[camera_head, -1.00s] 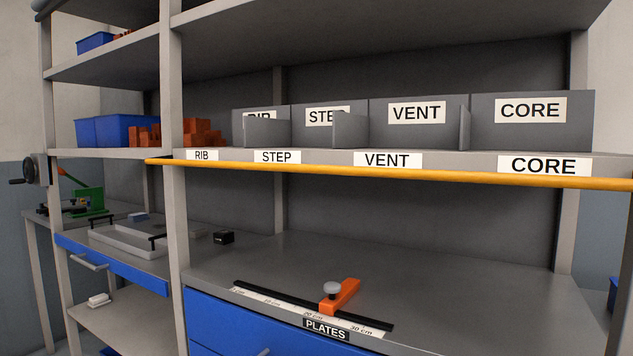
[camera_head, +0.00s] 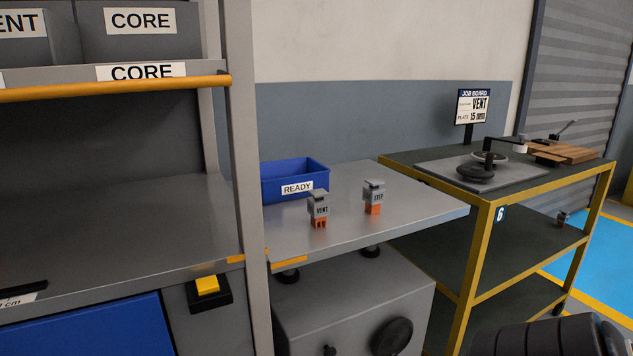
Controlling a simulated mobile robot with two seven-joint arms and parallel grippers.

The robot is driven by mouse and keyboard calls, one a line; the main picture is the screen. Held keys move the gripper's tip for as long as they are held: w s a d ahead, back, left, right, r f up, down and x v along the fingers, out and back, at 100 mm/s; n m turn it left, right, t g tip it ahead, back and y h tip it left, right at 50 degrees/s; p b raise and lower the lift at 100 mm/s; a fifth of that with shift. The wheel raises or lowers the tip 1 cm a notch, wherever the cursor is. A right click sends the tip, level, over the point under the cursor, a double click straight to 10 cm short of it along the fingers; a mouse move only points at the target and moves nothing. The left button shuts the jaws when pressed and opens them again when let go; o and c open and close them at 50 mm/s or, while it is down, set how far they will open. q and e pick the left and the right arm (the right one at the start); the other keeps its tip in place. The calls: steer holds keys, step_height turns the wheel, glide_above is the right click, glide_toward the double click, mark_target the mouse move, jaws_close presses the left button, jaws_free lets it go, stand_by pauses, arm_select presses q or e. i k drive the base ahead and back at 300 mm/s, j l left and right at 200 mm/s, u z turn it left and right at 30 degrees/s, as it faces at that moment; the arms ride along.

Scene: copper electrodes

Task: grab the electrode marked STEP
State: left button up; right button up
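The electrode marked STEP (camera_head: 374,197) stands upright on a grey metal table (camera_head: 420,205). It has a grey block on top and an orange copper foot. A similar electrode marked VENT (camera_head: 319,210) stands to its left, apart from it, nearer the blue bin. Neither gripper can be seen. A dark rounded shape at the bottom right edge may be part of my own arm.
A blue bin labelled READY (camera_head: 295,182) stands behind the electrodes. A shelf post (camera_head: 244,150) rises to the left of the table. A yellow-framed cart (camera_head: 487,225) with a job board (camera_head: 472,107) stands to the right. The table right of STEP is clear.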

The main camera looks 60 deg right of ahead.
mark_target(373, 195)
steer(key=z, duration=2.05)
